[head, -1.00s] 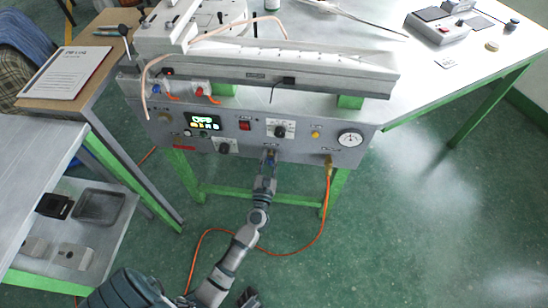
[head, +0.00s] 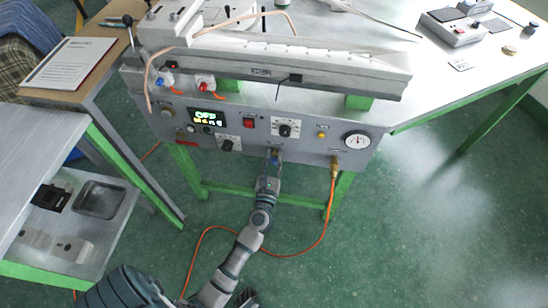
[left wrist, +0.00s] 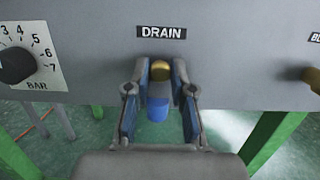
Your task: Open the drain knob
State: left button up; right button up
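The blue drain knob (left wrist: 158,108) hangs from a brass fitting (left wrist: 160,70) under the DRAIN label (left wrist: 161,32) on the grey panel. It shows small in the head view (head: 275,156), low on the panel front. My left gripper (left wrist: 160,82) is open, with one finger on each side of the knob. A gap shows between the knob and each finger. The fingertips are near the panel, around the level of the brass fitting. My right gripper is not seen clearly in either view.
A pressure dial (left wrist: 18,62) is left of the knob. A gauge (head: 357,141) and a brass hose fitting (head: 334,163) with an orange hose (head: 329,200) are to its right. Green table legs (head: 340,190) stand below. A shelf unit (head: 50,215) is at left.

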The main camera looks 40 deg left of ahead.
pick_arm(q)
jog(key=o, duration=0.3)
jog(key=shift+f, duration=0.1)
jog(key=shift+o, duration=0.2)
jog(key=v, duration=1.2)
